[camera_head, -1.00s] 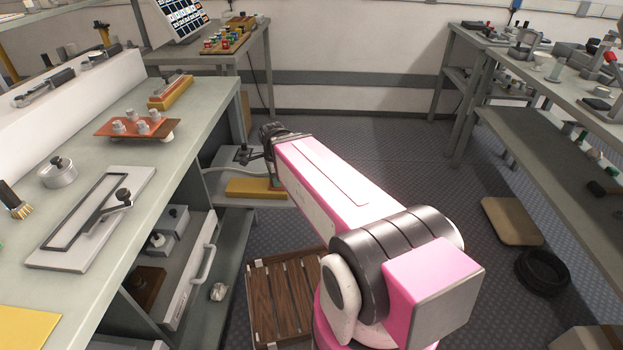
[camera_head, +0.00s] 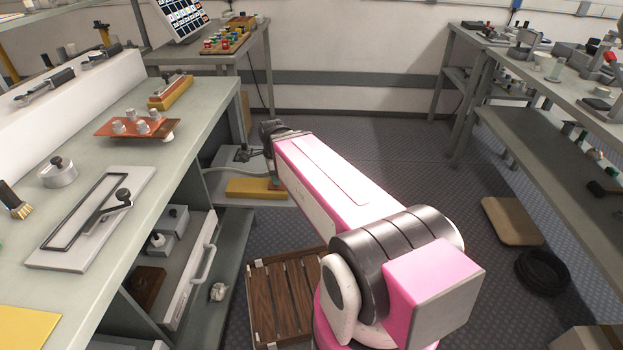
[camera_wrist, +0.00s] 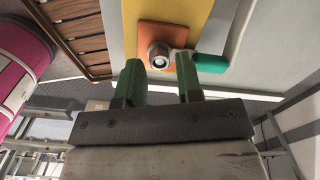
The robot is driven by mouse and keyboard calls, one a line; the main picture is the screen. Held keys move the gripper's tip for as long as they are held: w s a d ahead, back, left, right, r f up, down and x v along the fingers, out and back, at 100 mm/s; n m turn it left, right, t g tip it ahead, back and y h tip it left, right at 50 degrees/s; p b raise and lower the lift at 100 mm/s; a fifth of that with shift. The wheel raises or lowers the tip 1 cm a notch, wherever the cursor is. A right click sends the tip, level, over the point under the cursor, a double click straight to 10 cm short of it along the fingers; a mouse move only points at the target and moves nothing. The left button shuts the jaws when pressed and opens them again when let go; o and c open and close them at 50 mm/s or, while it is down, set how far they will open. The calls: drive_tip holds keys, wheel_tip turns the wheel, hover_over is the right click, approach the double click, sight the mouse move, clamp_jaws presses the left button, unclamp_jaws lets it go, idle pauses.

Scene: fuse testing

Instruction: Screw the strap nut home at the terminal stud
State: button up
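In the wrist view a silver round part with a bright ring (camera_wrist: 159,54), apparently the nut at the stud, stands on an orange-brown plate (camera_wrist: 150,32). The plate lies on a yellow block (camera_wrist: 193,20). My gripper (camera_wrist: 159,68) has two green-padded fingers spread apart, with the silver part just beyond and between their tips. I see no contact. I cannot tell nut from stud or how deep it sits. A green handle (camera_wrist: 211,62) lies just right of the plate. In the head view my gripper (camera_head: 252,155) is small and dark above the yellow block (camera_head: 250,188); the nut is hidden.
The left bench (camera_head: 190,120) holds a copper plate (camera_head: 130,127) with several studs and a lever fixture (camera_head: 95,225). A slatted wooden crate (camera_head: 285,295) stands on the floor below my arm.

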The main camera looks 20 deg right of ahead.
drive_tip(key=shift+r, duration=3)
